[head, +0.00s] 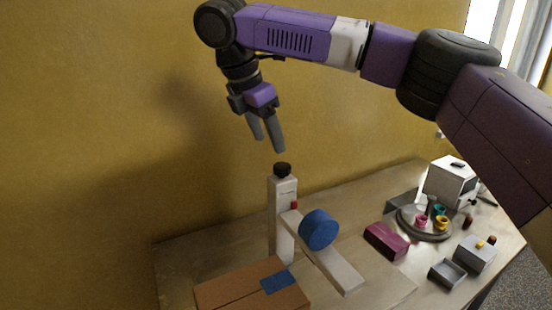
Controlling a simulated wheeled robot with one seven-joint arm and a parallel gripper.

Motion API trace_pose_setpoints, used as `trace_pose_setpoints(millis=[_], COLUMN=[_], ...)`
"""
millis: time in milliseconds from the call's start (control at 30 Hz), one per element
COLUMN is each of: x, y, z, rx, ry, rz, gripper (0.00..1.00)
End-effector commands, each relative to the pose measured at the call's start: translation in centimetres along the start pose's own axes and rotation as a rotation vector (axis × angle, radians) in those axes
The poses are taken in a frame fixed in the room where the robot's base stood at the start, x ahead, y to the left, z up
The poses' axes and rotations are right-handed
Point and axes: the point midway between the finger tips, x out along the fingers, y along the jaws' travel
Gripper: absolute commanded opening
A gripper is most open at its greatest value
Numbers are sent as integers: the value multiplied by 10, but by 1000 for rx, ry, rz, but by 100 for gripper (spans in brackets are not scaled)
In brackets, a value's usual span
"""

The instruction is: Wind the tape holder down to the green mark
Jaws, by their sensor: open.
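A pale upright column (281,220) stands on the table with a black knob (282,169) on its top. A pale arm (335,270) slopes down and right from it, with a blue tape roll (319,230) on it. A small red mark (295,205) shows on the column's right side. I cannot make out a green mark. My gripper (268,146) is open and empty, fingers pointing down, above and slightly left of the knob and apart from it.
A brown cardboard box (235,289) with a blue patch (277,283) lies in front of the column. A maroon block (386,241), a round tray (404,222) with small cups, a grey open box (447,274) and a white machine (451,181) stand to the right. A yellow wall rises behind.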

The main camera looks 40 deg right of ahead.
Motion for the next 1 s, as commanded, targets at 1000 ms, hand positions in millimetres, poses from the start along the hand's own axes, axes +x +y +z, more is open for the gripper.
trace_pose_setpoints(millis=[1000], x=[78], y=[-8], z=[4], rx=[-45], ry=[-15], rz=[-25], gripper=[60])
